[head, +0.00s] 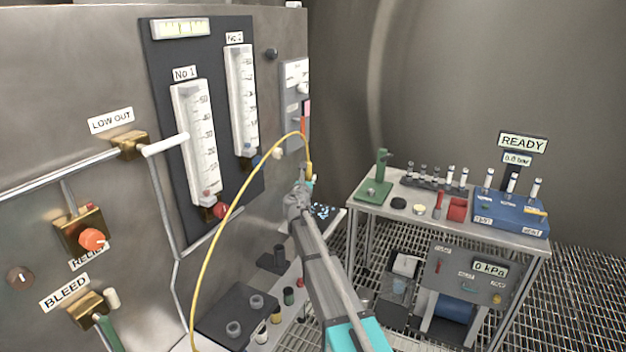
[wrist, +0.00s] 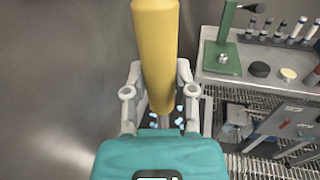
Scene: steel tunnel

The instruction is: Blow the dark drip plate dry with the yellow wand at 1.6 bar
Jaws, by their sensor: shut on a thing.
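My gripper (head: 305,188) is shut on the yellow wand (wrist: 155,45), which stands upright between the fingers in the wrist view. In the head view the wand (head: 309,169) is small, with a yellow hose (head: 225,220) arching from its top down to the lower left. A dark plate with pale blue drops (head: 324,212) lies just beyond and below my gripper, partly hidden by the arm. In the wrist view only some of its blue drops (wrist: 153,123) show behind the wand and fingers. I cannot tell whether the wand touches the plate.
A steel panel with two gauges (head: 197,140) stands close on the left. A small display (head: 517,159) under a READY sign (head: 523,141) shows a bar figure too small to read surely. A bench (head: 400,222) with a green stand (head: 376,180) and vials is on the right.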

